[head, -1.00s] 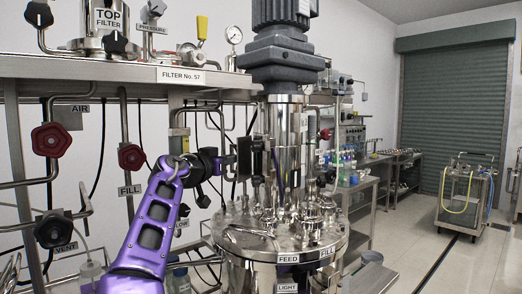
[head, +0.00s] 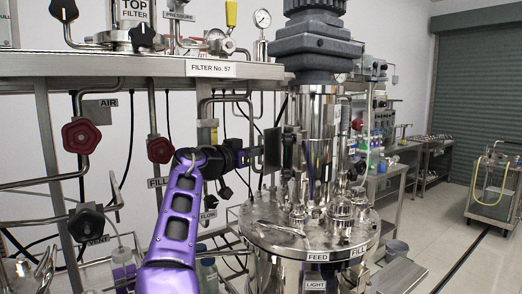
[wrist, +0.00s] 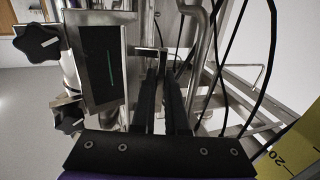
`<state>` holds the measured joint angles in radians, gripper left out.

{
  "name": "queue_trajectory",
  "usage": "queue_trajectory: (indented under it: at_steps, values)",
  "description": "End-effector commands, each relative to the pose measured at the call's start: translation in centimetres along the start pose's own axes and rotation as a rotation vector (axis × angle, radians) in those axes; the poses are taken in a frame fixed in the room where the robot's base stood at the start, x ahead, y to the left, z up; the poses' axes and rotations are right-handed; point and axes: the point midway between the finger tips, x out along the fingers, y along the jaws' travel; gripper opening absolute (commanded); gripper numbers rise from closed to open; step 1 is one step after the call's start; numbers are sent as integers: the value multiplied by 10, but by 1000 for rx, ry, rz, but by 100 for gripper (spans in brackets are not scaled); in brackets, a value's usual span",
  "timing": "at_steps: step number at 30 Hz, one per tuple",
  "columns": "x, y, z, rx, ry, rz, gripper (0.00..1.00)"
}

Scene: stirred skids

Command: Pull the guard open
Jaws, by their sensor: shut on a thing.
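The guard (head: 272,150) is a flat grey-green panel beside the shiny steel column above the vessel. In the wrist view, a framed panel with a dark window (wrist: 107,62) stands to the left of my fingers; it appears to be the guard. My gripper (head: 262,152) reaches it from the left at the end of my purple arm. In the wrist view my gripper (wrist: 163,62) has its two black fingers close together around a thin metal piece, apparently the guard's handle. The exact grip is partly hidden by the fingers.
The steel vessel lid (head: 285,238) with its fittings lies below the guard. Pipes and red valve knobs (head: 82,136) are at the left, under a shelf labelled FILTER No. 57 (head: 212,69). Black cables (wrist: 240,70) hang right of my fingers. Open floor lies at the right.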

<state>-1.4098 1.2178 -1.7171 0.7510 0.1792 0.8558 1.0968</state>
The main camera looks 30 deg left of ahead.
Motion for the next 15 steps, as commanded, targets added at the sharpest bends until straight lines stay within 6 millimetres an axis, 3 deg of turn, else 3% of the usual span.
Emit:
queue_trajectory:
  at_steps: [1, 3, 15]
  values:
    - [1, 1, 1, 1, -2, 3, 15]
    - [1, 1, 0, 1, -2, 3, 24]
    - [-9, -1, 1, 1, -1, -2, 24]
